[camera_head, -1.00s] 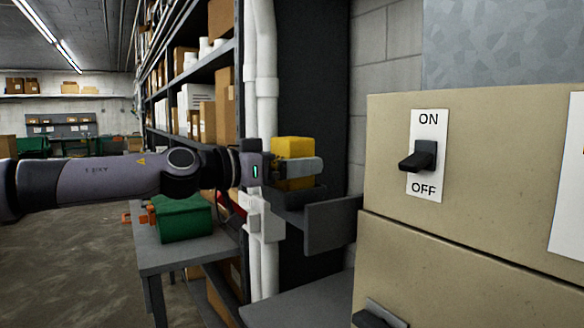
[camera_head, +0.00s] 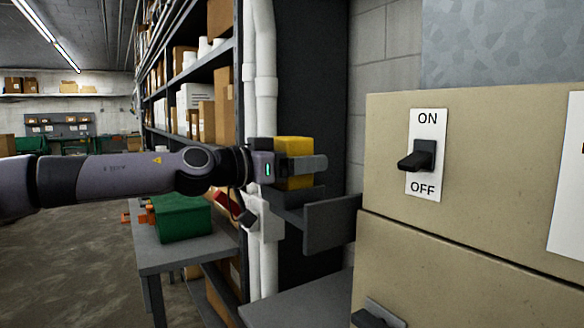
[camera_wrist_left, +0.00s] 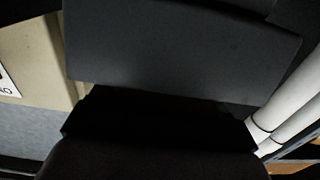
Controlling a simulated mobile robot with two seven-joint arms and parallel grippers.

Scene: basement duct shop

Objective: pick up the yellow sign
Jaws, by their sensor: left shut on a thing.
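The yellow sign (camera_head: 294,146) shows in the head view as a small upright yellow block, near the middle of the picture. My left gripper (camera_head: 300,165) reaches in from the left and is shut on it, with one finger across its near face. That finger hides the middle of the sign; its top and a strip below the finger show. A dark grey tray-like ledge (camera_head: 322,222) is just below the sign. I cannot tell whether the sign touches it. The left wrist view shows mostly dark surfaces, and no yellow can be made out. My right gripper is not in view.
A beige cabinet (camera_head: 385,135) with an ON/OFF switch (camera_head: 420,156) stands close on the right. White pipes (camera_head: 264,90) run upright behind my gripper. A green box (camera_head: 183,220) sits on a grey table (camera_head: 165,256) below my arm. Shelving with cartons stands behind.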

